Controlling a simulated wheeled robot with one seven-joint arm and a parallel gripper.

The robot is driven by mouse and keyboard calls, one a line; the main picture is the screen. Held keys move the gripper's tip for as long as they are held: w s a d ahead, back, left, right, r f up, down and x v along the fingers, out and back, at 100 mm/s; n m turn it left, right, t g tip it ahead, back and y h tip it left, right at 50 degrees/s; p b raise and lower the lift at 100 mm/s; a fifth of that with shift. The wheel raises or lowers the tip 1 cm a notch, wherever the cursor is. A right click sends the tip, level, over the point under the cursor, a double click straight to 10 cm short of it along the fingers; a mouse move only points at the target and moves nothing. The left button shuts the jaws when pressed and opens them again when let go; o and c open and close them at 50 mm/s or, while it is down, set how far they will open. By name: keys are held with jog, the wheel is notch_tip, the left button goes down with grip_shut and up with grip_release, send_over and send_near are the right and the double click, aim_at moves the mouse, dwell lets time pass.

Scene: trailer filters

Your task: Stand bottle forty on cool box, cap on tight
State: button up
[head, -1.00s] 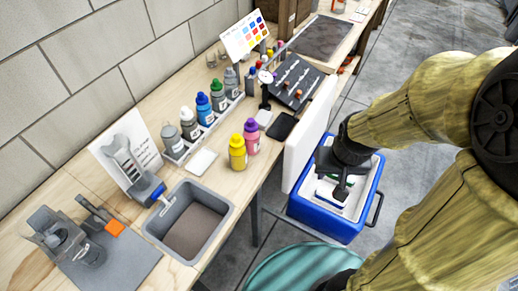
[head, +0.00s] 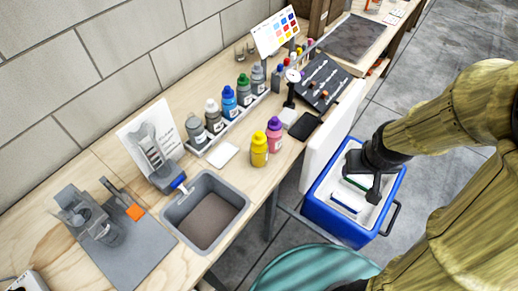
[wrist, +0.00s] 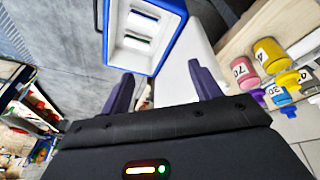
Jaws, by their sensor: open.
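The blue cool box (head: 335,222) stands on the floor beside the bench, its white lid (head: 333,135) upright and open. White and green items lie inside. My gripper (head: 374,193) is above its opening, open and empty; it also shows in the wrist view (wrist: 160,76), with the box (wrist: 167,40) beyond the fingers. A yellow bottle (head: 259,151) and a pink bottle with a purple cap (head: 274,136) stand upright near the bench's front edge. In the wrist view the yellow bottle's label (wrist: 264,54) seems to start with 4, but I cannot read it fully. All visible bottles appear capped.
Several bottles stand in a rack (head: 228,126) at the wall side. A white pad (head: 222,155), a grey sink (head: 206,208), a dark phone-like slab (head: 305,126) and a tool tray (head: 318,84) are on the bench. A teal round seat (head: 310,268) is in front of it.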

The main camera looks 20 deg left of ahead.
jog(key=w+a+n+t+y+p, duration=0.1)
jog(key=w+a+n+y+p, duration=0.25)
jog(key=w+a+n, duration=0.3)
jog(key=n+g+y+p, duration=0.1)
jog(key=n+y+p, duration=0.3)
jog(key=n+y, duration=0.1)
send_near(264, 142)
jog(key=v, duration=0.4)
jog(key=shift+d+r, duration=0.1)
jog(key=b+x, duration=0.1)
jog(key=x, duration=1)
jog(key=shift+f, duration=0.2)
jog(key=shift+w+a+f, duration=0.15)
jog(key=shift+a+f, duration=0.1)
jog(key=shift+a, duration=0.15)
